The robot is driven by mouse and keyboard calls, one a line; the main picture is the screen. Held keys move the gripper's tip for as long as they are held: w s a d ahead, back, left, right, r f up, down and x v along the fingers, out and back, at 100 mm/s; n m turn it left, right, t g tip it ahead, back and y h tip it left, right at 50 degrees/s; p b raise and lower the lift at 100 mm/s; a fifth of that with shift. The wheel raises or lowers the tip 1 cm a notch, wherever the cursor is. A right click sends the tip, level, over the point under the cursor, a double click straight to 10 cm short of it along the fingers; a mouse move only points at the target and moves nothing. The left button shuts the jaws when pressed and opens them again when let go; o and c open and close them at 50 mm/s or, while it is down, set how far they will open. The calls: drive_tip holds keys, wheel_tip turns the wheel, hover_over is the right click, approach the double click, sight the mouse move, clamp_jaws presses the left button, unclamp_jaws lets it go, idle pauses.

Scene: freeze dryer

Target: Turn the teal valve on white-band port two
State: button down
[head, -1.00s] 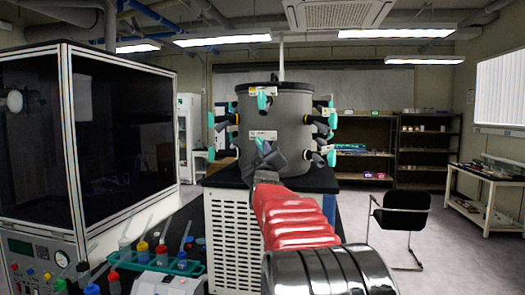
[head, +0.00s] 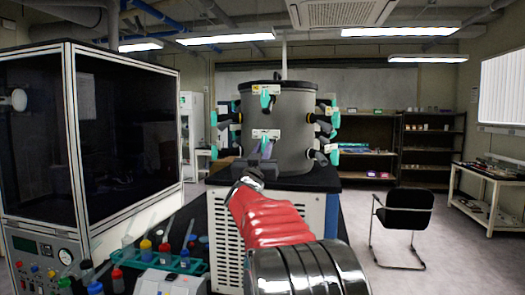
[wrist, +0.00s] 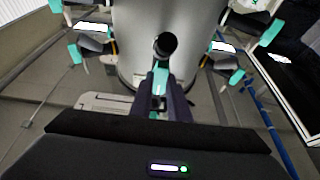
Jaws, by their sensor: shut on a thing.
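The grey drum (head: 290,122) stands upright with black ports and teal valves around its side. The lower front port has a white label (head: 265,134), and its teal valve (head: 266,145) shows just above my gripper (head: 263,163). In the wrist view, my gripper (wrist: 159,103) has its dark fingers on either side of this teal valve (wrist: 160,80), shut on it. The black round port end (wrist: 165,45) shows just beyond. The white label's number is too small to read in either view, and the fingers hide part of the valve.
Another front port with a teal valve (head: 265,97) sits above. More teal valves stick out at the drum's sides, such as one at the right (head: 335,120). A glass-fronted cabinet (head: 125,130) and a teal rack of coloured bottles (head: 195,265) stand at left.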

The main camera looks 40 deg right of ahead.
drive_tip(key=shift+d+f, duration=0.1)
drive_tip(key=shift+d, duration=0.05)
drive_tip(key=c, duration=2)
unclamp_jaws()
drive_tip(key=o, duration=0.3)
drive_tip(key=v, duration=1.4)
drive_tip(key=shift+w, duration=0.15)
